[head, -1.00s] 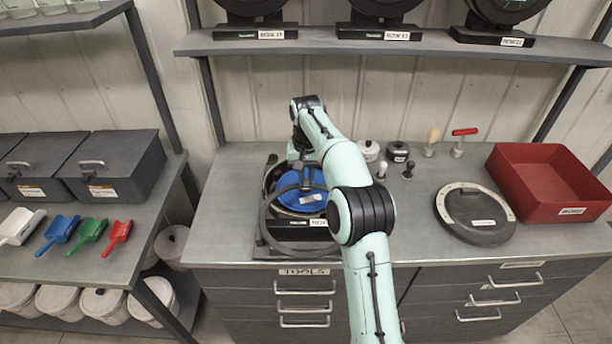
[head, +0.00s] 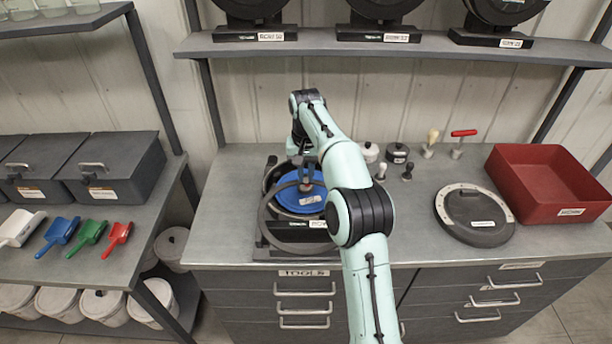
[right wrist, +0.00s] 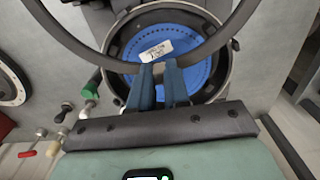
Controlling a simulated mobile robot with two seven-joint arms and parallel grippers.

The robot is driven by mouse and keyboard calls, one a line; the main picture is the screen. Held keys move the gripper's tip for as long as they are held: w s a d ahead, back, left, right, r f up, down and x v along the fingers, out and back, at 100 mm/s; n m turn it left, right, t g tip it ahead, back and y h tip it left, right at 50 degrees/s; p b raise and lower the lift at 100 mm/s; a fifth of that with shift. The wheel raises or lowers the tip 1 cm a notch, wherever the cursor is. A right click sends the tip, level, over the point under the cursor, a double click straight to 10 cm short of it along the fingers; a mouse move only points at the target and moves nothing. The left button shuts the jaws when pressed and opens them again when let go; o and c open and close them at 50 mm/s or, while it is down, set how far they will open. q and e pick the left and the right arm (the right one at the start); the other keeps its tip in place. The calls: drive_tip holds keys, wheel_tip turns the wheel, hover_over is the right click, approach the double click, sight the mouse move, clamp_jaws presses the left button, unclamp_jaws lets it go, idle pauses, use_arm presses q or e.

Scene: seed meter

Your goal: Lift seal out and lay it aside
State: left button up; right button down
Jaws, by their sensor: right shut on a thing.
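The seal is a thin dark ring (head: 262,217), seen in the head view tilted over the seed meter. My right gripper (head: 305,177) is shut on its rim above the blue disc. In the right wrist view the seal (right wrist: 88,50) curves in a wide arc through the fingertips of my right gripper (right wrist: 160,70). The blue disc (head: 292,198) with a white label sits in the round dark meter housing (right wrist: 226,84). My right arm hides part of the housing's right side in the head view. My left gripper is not in view.
A dark round lid with a pale rim (head: 444,208) and a red bin (head: 530,205) stand on the right of the worktop (head: 425,245). Small knobs and a red T-handle tool (head: 457,146) stand behind. The worktop left of the meter is clear.

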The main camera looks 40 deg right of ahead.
drive_tip(key=shift+r, duration=2.35)
drive_tip(key=shift+s+f, duration=0.1)
